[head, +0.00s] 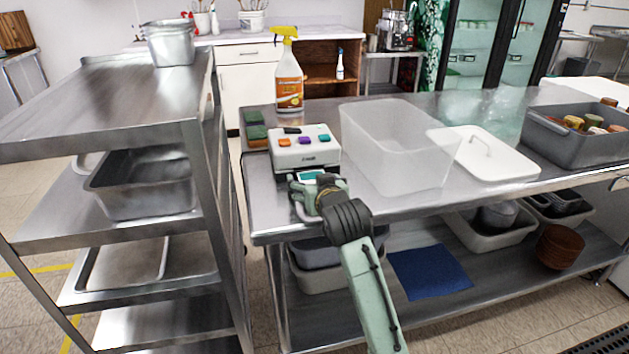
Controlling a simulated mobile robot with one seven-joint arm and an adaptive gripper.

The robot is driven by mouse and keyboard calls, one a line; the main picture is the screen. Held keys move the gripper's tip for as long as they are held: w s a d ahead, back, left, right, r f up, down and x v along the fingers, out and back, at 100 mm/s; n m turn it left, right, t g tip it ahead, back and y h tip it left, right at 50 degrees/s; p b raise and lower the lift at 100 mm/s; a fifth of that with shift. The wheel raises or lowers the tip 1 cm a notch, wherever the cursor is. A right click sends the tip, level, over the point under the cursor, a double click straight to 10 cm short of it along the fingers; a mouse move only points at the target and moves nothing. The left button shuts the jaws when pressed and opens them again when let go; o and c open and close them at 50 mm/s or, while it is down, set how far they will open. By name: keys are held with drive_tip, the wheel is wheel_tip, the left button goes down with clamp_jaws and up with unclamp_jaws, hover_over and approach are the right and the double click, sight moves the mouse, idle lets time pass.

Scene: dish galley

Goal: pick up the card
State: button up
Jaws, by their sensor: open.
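My arm reaches over the near edge of the steel table, and my gripper (304,192) is at its end, in front of a white box (305,155) with several coloured blocks or buttons on top. The gripper is open; its fingers are small and partly hidden by the wrist. A small teal-and-white flat patch (311,175) shows between the gripper and the box's front. I cannot tell whether it is the card or part of the box, or whether the gripper touches it. No other clear card shows.
On the steel table (280,210), a spray bottle (289,82) and green sponges (255,131) stand near the box. A translucent tub (395,150), a white lid (485,160) and a grey bin (570,147) are to the right. A steel rack (110,120) stands left.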

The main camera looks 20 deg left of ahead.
drive_tip(key=shift+c, duration=0.4)
drive_tip(key=c, duration=0.8)
